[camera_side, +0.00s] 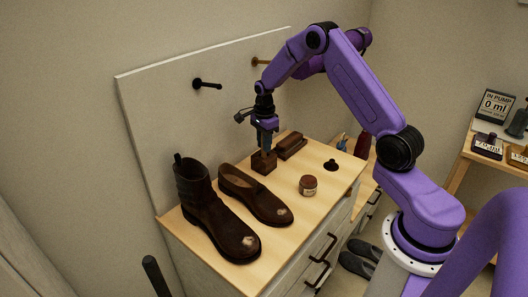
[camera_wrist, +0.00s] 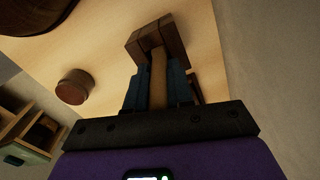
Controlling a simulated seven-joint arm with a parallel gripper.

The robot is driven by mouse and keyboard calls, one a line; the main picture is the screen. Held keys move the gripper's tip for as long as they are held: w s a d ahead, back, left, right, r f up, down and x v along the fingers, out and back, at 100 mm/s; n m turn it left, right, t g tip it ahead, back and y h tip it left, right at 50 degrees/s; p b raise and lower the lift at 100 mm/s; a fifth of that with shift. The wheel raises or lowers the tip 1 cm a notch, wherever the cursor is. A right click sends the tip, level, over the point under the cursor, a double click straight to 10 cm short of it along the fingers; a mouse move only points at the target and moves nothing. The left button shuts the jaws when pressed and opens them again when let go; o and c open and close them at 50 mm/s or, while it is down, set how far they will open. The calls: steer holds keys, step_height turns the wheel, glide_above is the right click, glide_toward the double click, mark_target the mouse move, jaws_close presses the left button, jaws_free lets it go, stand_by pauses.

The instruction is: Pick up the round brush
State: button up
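The round brush shows in the wrist view as a pale wooden handle (camera_wrist: 158,82) that runs down into a dark brown wooden block (camera_wrist: 172,35). Its bristle end is hidden. In the side view this block (camera_side: 262,163) stands on the light wooden cabinet top (camera_side: 290,210), right of the shoes. My gripper (camera_side: 266,148) points down just over the block. In the wrist view its two blue fingers (camera_wrist: 158,92) lie on either side of the handle, with no clear gap between them and it.
A brown boot (camera_side: 215,215) and a low shoe (camera_side: 252,193) stand at the left. A brown rectangular brush (camera_side: 291,144) lies close behind the block. A pegboard panel (camera_side: 170,110) rises behind.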

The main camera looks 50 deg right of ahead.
steer(key=shift+r, duration=0.1)
jaws_close()
steer(key=r, duration=0.9)
steer(key=shift+s+r, duration=0.25)
steer(key=shift+s, duration=0.05)
steer(key=s+r+g, duration=0.1)
steer(key=s+g, duration=0.3)
steer(key=s, duration=1)
steer(key=shift+w+f+x, duration=0.1)
steer(key=shift+w+x, duration=0.1)
steer(key=shift+x, duration=0.75)
steer(key=shift+w+f+x, duration=0.1)
steer(key=shift+w+x, duration=0.15)
steer(key=shift+x, duration=0.65)
steer(key=shift+w+f+x, duration=0.1)
steer(key=shift+w+x, duration=0.1)
steer(key=shift+x, duration=0.75)
steer(key=shift+f, duration=0.55)
step_height(320, 180, up, 7)
